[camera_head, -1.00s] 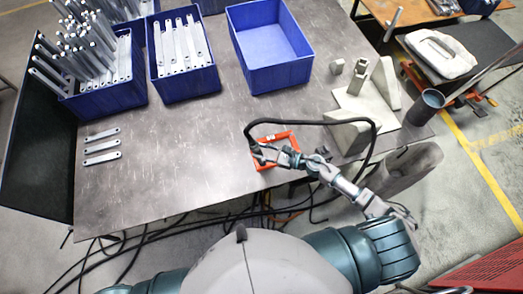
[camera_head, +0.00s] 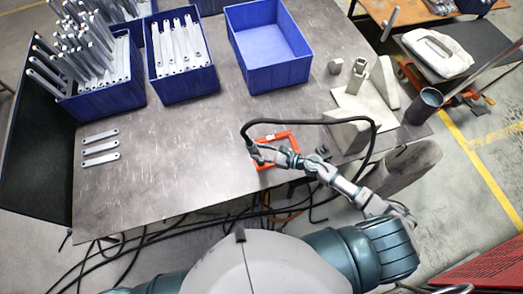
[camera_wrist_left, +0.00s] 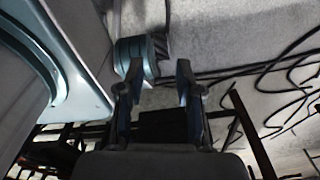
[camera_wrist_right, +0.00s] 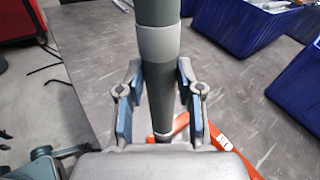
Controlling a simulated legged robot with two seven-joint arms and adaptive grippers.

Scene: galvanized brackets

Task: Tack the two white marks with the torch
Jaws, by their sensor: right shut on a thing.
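In the head view my right gripper (camera_head: 262,153) is at the near edge of the steel table, by an orange-red frame (camera_head: 291,138) lying on the table. In the right wrist view its fingers (camera_wrist_right: 160,100) are shut around the grey cylindrical handle of the torch (camera_wrist_right: 160,50). The torch's black cable (camera_head: 310,122) arcs over the gripper and arm. The torch tip and the white marks cannot be made out. My left gripper (camera_wrist_left: 155,85) shows only in the left wrist view, with its fingers apart and nothing between them, above the floor.
Three flat galvanized bars (camera_head: 100,148) lie at the table's left. Blue bins (camera_head: 183,80) with brackets stand behind; another blue bin (camera_head: 268,50) looks empty. Grey blocks (camera_head: 348,132) stand to the right. The table's middle (camera_head: 190,140) is clear. Cables hang below the near edge.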

